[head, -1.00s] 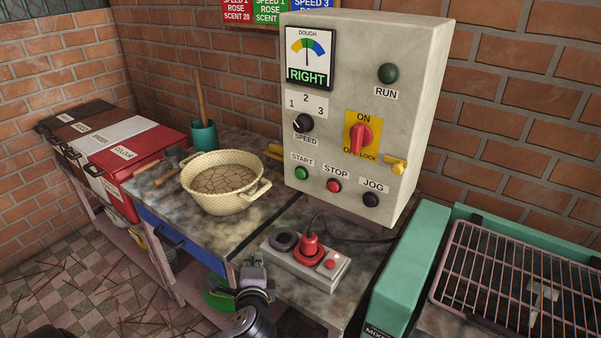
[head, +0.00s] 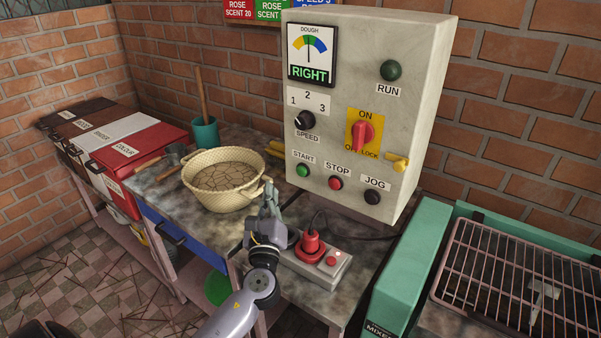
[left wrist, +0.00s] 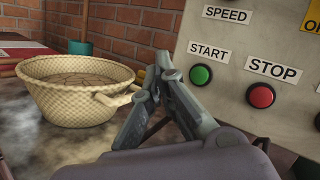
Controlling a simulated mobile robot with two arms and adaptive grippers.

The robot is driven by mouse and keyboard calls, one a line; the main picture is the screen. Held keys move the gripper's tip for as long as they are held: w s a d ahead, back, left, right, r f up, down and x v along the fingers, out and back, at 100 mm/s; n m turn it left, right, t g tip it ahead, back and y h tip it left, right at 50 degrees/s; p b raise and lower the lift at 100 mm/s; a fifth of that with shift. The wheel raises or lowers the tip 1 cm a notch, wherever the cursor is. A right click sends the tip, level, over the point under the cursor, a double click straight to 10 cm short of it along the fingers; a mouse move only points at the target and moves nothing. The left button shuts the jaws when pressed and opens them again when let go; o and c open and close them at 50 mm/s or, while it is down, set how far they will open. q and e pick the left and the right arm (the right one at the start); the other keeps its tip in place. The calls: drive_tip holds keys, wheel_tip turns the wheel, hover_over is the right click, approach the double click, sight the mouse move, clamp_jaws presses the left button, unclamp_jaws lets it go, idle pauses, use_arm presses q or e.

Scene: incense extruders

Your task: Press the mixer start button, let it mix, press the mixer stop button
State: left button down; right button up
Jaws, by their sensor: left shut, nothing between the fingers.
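The grey control box (head: 345,190) stands at the back of the bench. Its green START button (head: 303,170) and red STOP button (head: 335,183) sit low on its front, with a dark JOG button (head: 372,197) to their right. In the left wrist view, the START button (left wrist: 201,75) is just right of my fingertips and the STOP button (left wrist: 261,96) is further right. My left gripper (head: 270,192) is shut and empty, pointing up, in front of and left of the box, apart from the START button. The dark RUN lamp (head: 390,71) looks unlit. My right gripper is not in view.
A woven basin (head: 224,196) of cracked dough stands close left of my gripper; its handle (head: 257,192) is near the fingers. A socket block (head: 322,271) with a red plug (head: 311,243) lies below the box.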

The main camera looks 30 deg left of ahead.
sight(302, 171)
use_arm(q)
drive_tip(key=w+b, duration=0.1)
drive_tip(key=w, duration=0.7)
drive_tip(key=shift+w+d+b, duration=0.25)
drive_tip(key=shift+d+b, duration=0.15)
idle(0.8)
drive_tip(key=shift+w, duration=0.15)
drive_tip(key=shift+w, duration=0.3)
